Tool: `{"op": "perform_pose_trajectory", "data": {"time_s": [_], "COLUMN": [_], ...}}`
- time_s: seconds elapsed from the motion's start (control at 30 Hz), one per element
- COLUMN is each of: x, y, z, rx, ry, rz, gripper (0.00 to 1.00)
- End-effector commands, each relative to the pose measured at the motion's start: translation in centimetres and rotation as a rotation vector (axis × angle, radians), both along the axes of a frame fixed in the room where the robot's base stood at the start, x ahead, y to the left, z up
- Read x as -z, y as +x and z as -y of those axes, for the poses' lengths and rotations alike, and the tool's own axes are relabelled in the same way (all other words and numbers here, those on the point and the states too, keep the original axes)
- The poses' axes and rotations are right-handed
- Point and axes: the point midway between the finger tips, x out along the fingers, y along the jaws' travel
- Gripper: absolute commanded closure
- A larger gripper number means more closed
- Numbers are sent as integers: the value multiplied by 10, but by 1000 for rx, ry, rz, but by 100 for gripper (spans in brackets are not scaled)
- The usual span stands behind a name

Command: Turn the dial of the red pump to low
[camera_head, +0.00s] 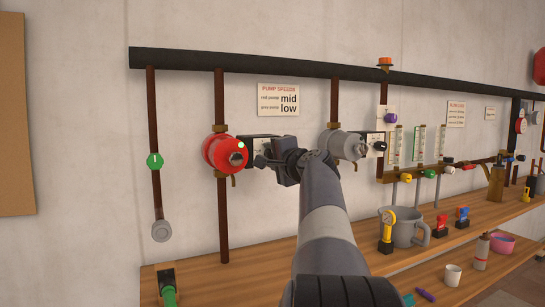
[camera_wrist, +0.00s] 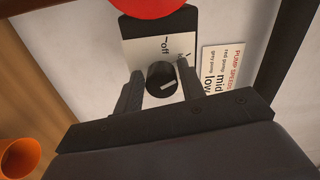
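The red pump (camera_head: 224,153) is mounted on a vertical brown pipe; its red body also shows at the top of the wrist view (camera_wrist: 155,6). Its pale dial plate (camera_wrist: 140,50) carries the word "off" and another label partly hidden by a finger. The black round dial (camera_wrist: 161,77) has a white mark on its lower right in the wrist view. My gripper (camera_wrist: 159,88) is open, with one finger on each side of the dial. I cannot tell whether the fingers touch it. In the head view my gripper (camera_head: 268,158) is at the pump's plate and hides the dial.
A "pump speeds" sign (camera_head: 278,99) reads red pump mid, grey pump low. The grey pump (camera_head: 342,145) stands close to the right of my gripper. A wooden shelf (camera_head: 260,250) with a grey jug (camera_head: 402,230) lies below.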

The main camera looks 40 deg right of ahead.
Motion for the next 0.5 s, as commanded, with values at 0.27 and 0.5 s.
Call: {"op": "perform_pose_trajectory", "data": {"time_s": [0.27,0.5], "x": [0,-1], "y": [0,-8], "z": [0,-1], "rx": [1,3], "ry": [0,0], "rz": [1,1], "gripper": [48,48]}}
